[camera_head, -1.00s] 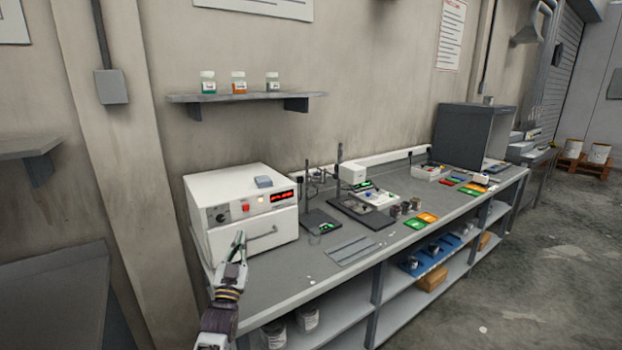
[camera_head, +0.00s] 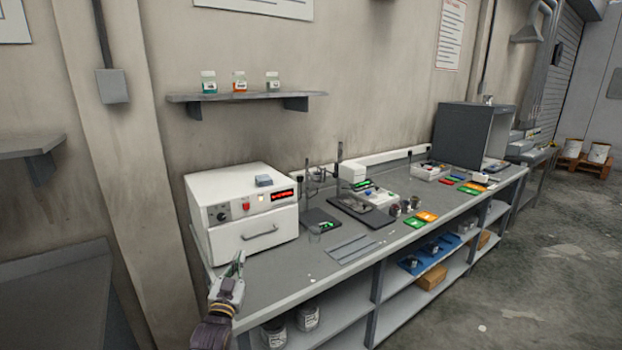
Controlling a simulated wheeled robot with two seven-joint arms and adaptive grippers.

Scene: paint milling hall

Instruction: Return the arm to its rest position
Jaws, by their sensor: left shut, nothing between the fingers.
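My left gripper (camera_head: 238,264) is at the lower left of the head view, with its arm coming up from the bottom edge. It is shut and empty. Its fingertips point up, in front of the near left end of the workbench (camera_head: 290,275) and below the white oven (camera_head: 241,216). The oven's handle shows clear of the fingers. My right gripper is not in view.
A stand (camera_head: 322,222), flat grey strips (camera_head: 352,248), small cups and coloured cards (camera_head: 427,217) lie along the bench. A dark booth (camera_head: 465,138) stands at its far end. Jars (camera_head: 307,317) are on the lower shelf. Open floor (camera_head: 530,290) lies to the right.

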